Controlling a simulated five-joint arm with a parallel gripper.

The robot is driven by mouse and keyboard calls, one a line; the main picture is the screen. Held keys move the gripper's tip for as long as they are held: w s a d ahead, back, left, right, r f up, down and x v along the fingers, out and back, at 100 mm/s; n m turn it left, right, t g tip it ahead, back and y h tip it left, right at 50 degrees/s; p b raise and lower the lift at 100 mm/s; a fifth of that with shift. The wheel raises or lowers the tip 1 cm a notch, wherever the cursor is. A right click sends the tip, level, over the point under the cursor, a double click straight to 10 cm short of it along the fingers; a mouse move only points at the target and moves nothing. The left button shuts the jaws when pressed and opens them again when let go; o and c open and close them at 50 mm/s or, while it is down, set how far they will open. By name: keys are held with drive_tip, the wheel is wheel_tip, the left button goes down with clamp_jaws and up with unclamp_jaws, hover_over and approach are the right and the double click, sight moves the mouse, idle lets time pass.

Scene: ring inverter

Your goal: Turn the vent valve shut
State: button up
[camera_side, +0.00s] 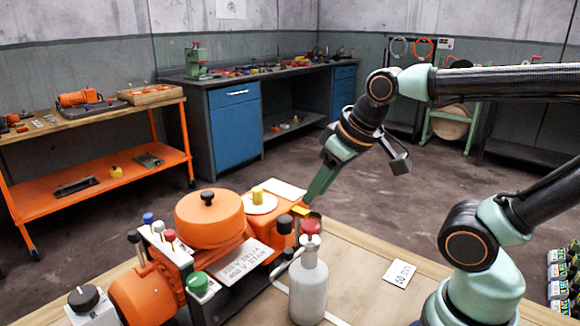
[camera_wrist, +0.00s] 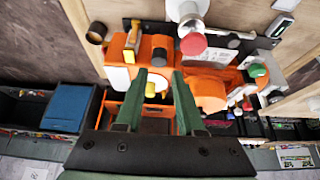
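An orange machine (camera_side: 208,222) stands on the wooden bench, with several coloured knobs and a round orange lid. I cannot tell for sure which fitting is the vent valve. A yellow knob (camera_side: 257,193) stands on a white disc at its far end. A black cylindrical knob (camera_side: 284,225) is on the near right corner; it also shows in the wrist view (camera_wrist: 159,54). My gripper (camera_side: 308,202) is above and beside the machine's right end, pointing down. In the wrist view its two green fingers (camera_wrist: 162,72) are apart, with the yellow knob (camera_wrist: 150,89) seen between them and nothing held.
A grey bottle with a red knob (camera_side: 309,280) stands in front of the machine, close to my gripper. A white card (camera_side: 399,274) lies on the bare bench top at right. An orange cart (camera_side: 100,180) and a blue-drawer workbench (camera_side: 236,125) stand behind.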

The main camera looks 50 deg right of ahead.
drive_tip(key=w+a+r+g, duration=0.15)
drive_tip(key=w+r, duration=0.25)
drive_tip(key=w, duration=0.4)
drive_tip(key=w+r+g, duration=0.2)
drive_tip(key=w+r, duration=0.1)
drive_tip(key=w, duration=0.5)
drive_tip(key=w+a+f+g, duration=0.1)
drive_tip(key=w+f+g, duration=0.15)
drive_tip(key=w, duration=0.35)
wheel_tip(320, 180, down, 12)
drive_tip(key=shift+s+r, duration=0.1)
drive_tip(key=shift+s, duration=0.05)
clamp_jaws()
